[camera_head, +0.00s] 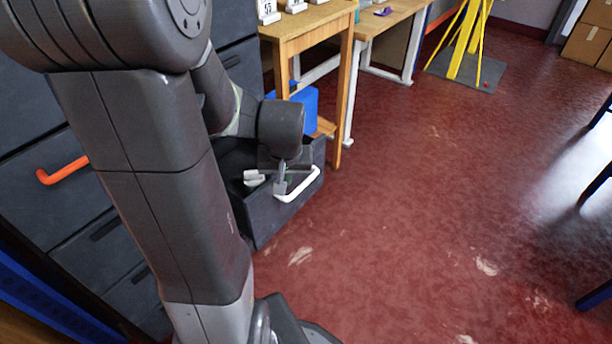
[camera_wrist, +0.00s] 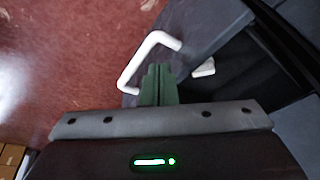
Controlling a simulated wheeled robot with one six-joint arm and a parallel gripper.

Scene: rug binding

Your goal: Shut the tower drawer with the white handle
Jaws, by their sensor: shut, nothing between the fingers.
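The tower drawer (camera_head: 262,222) is dark grey and stands pulled out low at the tower's right side. Its white handle (camera_head: 312,184) is a bent bar on the drawer's front, and it also shows in the wrist view (camera_wrist: 150,48). My gripper (camera_head: 281,188) is shut and empty, beside the handle at the drawer's front edge. In the wrist view its green fingers (camera_wrist: 158,74) are together just right of the handle; I cannot tell whether they touch it. My arm hides part of the drawer and tower.
An orange handle (camera_head: 62,170) sticks out of the dark cabinet at left. A wooden table (camera_head: 308,22) and a blue box (camera_head: 306,103) stand behind the drawer. The red floor (camera_head: 420,220) in front is clear.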

